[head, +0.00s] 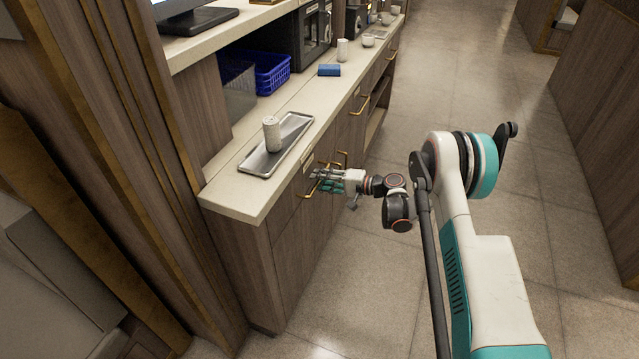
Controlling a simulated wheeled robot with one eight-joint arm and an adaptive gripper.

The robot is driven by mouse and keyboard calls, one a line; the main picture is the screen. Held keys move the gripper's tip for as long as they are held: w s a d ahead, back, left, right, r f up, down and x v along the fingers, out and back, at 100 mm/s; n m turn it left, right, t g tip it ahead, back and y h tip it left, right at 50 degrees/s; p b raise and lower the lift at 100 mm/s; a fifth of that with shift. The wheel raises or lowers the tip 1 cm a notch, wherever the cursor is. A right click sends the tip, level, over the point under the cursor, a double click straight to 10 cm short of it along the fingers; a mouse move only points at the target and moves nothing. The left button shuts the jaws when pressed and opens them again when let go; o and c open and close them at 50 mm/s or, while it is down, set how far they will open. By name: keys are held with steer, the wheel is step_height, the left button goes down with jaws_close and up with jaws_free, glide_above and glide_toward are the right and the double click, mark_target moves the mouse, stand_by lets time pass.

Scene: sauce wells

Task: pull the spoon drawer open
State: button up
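The wooden drawer front (286,208) is at the near end of the counter, below the worktop, and looks flush with the cabinet. Its brass handle (304,192) shows just left of my gripper. My gripper (317,180) is at the handle, with its fingers pointing left towards the cabinet front. The fingers overlap the handle in this view, so I cannot tell whether they touch it or are closed around it. No spoon is visible, and the drawer's inside is hidden.
A metal tray (250,163) with a pale cylinder (271,134) stands on the worktop above. Another brass handle (360,106), a blue sponge (329,70) and a blue basket (272,74) are farther along. The tiled floor (480,100) in the aisle is clear.

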steer(key=shift+w+a, duration=0.15)
steer(key=shift+a, duration=0.2)
steer(key=shift+c, duration=0.6)
jaws_close()
steer(key=shift+d, duration=0.1)
steer(key=f+v, duration=0.3)
steer(key=v, duration=1)
steer(key=d+f+v, duration=0.1)
steer(key=f+v, duration=0.1)
steer(key=v, duration=1.2)
steer(key=shift+s+d+f, duration=0.25)
steer(key=shift+d+f, duration=0.1)
steer(key=shift+d, duration=0.05)
steer(key=shift+o, duration=0.6)
jaws_free()
